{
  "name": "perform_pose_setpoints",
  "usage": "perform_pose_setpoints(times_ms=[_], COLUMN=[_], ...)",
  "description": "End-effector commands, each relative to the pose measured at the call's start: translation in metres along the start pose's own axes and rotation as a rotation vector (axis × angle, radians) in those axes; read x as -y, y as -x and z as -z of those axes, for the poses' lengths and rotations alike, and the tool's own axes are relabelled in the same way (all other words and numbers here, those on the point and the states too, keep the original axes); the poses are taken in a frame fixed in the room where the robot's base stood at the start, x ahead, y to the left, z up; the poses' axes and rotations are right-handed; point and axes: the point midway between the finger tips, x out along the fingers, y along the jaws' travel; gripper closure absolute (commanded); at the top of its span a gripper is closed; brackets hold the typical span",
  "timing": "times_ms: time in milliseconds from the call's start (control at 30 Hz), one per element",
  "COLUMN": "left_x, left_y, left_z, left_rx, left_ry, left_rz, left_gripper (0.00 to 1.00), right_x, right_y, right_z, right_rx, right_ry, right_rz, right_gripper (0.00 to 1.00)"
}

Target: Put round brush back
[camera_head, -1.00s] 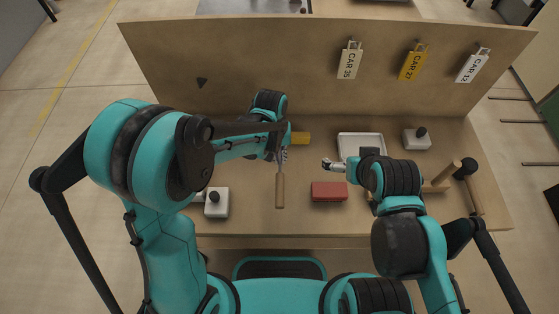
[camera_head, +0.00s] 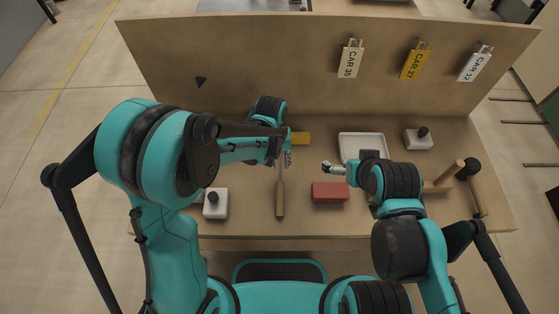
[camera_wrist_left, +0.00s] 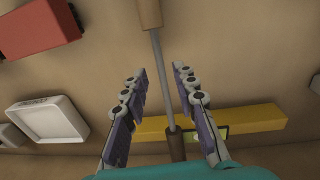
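The round brush has a wooden handle (camera_head: 280,199), a thin metal shaft and a dark brown end. In the left wrist view its handle (camera_wrist_left: 149,12) is at the top and its shaft (camera_wrist_left: 162,75) runs down between my fingers. My left gripper (camera_head: 286,158) is open, and the left wrist view shows its fingers (camera_wrist_left: 160,80) spread on either side of the shaft, apart from it. The brown end (camera_wrist_left: 176,146) is by a yellow block (camera_wrist_left: 255,118), partly hidden by my gripper. My right gripper (camera_head: 334,167) is right of the brush, too small to judge.
A red brick (camera_head: 330,192) lies right of the handle and a white tray (camera_head: 362,140) behind it. White blocks with dark knobs stand at left (camera_head: 216,204) and right (camera_head: 418,139). A hammer-like tool (camera_head: 468,170) is at the right edge. A board (camera_head: 290,70) with hanging tags closes the back.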

Motion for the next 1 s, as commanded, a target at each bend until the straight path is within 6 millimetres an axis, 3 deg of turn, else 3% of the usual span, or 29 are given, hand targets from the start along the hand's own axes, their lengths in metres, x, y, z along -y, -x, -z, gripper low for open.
perform_pose_setpoints(times_ms=[267, 700, 1000], left_x=[-0.001, -0.001, -0.001], left_y=[0.019, 0.112, 0.129], left_z=[0.000, 0.000, 0.000], left_rx=[0.000, 0.000, 0.000], left_ry=[0.000, 0.001, 0.000], left_rz=[0.000, 0.000, 0.000], left_gripper=[0.72, 0.72, 0.72], right_x=[0.000, 0.000, 0.000], right_y=[0.011, 0.033, 0.036], right_z=[0.008, 0.024, 0.026], right_rx=[0.000, 0.000, 0.000], right_ry=[0.000, 0.000, 0.000], right_rz=[0.000, 0.000, 0.000], right_gripper=[0.00, 0.00, 0.00])
